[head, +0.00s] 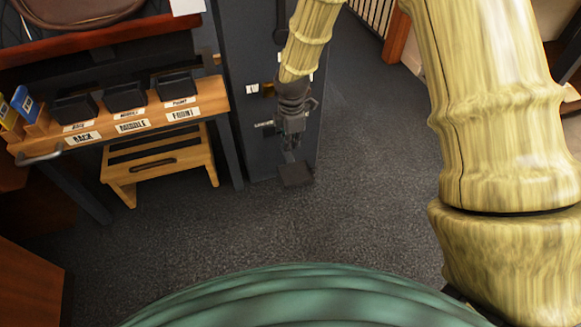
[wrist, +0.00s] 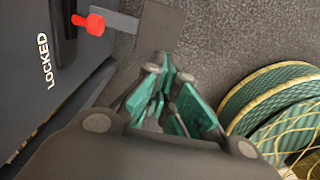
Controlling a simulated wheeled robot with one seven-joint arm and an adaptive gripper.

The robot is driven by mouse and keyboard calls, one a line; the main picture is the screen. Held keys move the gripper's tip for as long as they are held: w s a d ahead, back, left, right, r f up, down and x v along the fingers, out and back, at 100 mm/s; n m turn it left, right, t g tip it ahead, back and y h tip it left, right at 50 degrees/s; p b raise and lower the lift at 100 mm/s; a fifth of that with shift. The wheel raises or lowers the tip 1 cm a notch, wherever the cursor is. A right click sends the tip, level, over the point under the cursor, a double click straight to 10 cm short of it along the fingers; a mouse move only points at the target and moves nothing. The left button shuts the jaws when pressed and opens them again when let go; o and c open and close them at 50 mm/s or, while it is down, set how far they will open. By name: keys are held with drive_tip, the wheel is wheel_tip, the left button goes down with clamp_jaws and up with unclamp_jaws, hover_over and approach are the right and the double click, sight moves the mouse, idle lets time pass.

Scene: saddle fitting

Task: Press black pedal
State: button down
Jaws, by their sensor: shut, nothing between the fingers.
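The black pedal (head: 296,174) is a dark flat plate low at the foot of the dark cabinet, just above the grey floor. It also shows at the top of the wrist view (wrist: 160,28), joined to a grey bar on its left. My gripper (head: 290,148) points down above the pedal in the head view. In the wrist view my gripper (wrist: 164,66) has its green-padded fingers shut and empty, with the tips near the pedal's lower edge. I cannot tell whether the tips touch it.
The dark cabinet (head: 240,95) stands left of the pedal; its side reads LOCKED in the wrist view, near a red knob (wrist: 95,24). A wooden shelf (head: 215,97) labelled BACK, MIDDLE and FRONT and a wooden step stool (head: 200,160) are at left. The carpet (head: 370,150) to the right is clear.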

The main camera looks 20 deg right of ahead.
sight(291, 175)
wheel_tip(291, 175, down, 14)
drive_tip(key=b, duration=0.7)
drive_tip(key=shift+b, duration=0.4)
